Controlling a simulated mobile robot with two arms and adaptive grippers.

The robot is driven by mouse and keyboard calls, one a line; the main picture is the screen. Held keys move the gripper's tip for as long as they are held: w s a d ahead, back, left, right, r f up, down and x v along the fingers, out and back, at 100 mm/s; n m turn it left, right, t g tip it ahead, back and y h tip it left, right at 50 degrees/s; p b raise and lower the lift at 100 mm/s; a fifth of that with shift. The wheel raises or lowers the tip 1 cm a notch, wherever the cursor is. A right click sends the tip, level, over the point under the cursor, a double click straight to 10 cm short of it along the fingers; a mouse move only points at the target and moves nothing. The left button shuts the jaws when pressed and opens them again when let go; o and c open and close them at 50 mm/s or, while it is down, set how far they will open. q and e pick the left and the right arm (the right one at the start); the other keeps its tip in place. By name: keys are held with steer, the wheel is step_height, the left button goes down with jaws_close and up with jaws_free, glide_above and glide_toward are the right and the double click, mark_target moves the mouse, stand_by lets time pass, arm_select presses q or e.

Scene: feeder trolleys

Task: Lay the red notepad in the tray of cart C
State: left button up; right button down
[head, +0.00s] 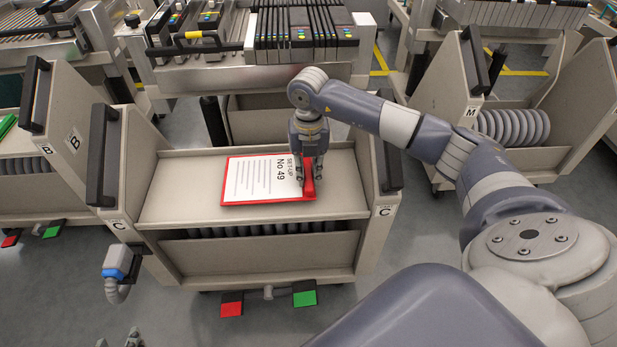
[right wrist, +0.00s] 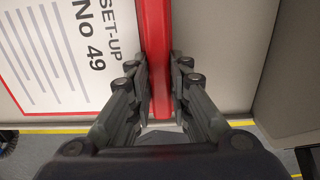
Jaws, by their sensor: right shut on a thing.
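The red notepad (head: 262,180) has a white sheet reading "SET-UP No 49" and a raised red grip along its right edge. My right gripper (head: 308,190) points down and is shut on the red grip. In the right wrist view the grip (right wrist: 157,60) stands between both fingers (right wrist: 160,85), with the sheet to the left. Grey tips at the head view's bottom left look like my left gripper (head: 118,342), mostly out of frame.
Cart B (head: 75,130) stands to the left and cart M (head: 440,85) to the right. A feeder bank (head: 300,60) is behind cart C. Red (head: 232,304) and green (head: 304,293) pedals sit below its front. The tray is bare around the notepad.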

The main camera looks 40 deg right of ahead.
steer(key=shift+f, duration=0.8)
steer(key=c, duration=1.5)
jaws_free()
arm_select(q)
steer(key=shift+w+d+r+t, duration=0.2)
steer(key=shift+w+r+t, duration=0.2)
steer(key=shift+w+r, duration=0.1)
steer(key=shift+w+d+r+t, duration=0.2)
steer(key=shift+w+r+t, duration=0.2)
steer(key=shift+w+r, duration=0.1)
arm_select(e)
steer(key=shift+r, duration=0.1)
